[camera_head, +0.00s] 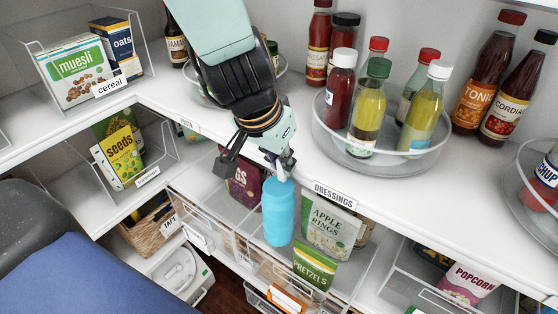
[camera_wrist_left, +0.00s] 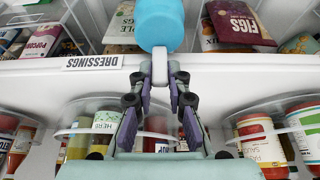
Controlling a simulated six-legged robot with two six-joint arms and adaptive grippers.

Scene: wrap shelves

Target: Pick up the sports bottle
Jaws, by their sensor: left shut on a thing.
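The sports bottle (camera_head: 279,211) is light blue with a pale narrow top. It hangs upright in front of the shelf edge, in the middle of the head view. My left gripper (camera_head: 283,172) is just above it, shut on the pale top. In the left wrist view the bottle (camera_wrist_left: 160,24) is at the top centre, and the gripper (camera_wrist_left: 160,82) has its fingers closed around the pale top. The underside of the bottle is out of sight in the wrist view. My right gripper is in neither view.
A turntable (camera_head: 380,163) of dressing bottles stands right of my arm, above the "DRESSINGS" label (camera_head: 335,194). Below, clear bins hold Apple Rings (camera_head: 328,224), Pretzels (camera_head: 314,268) and Figs (camera_head: 243,182) bags close around the bottle. Cereal bins (camera_head: 85,75) stand at left.

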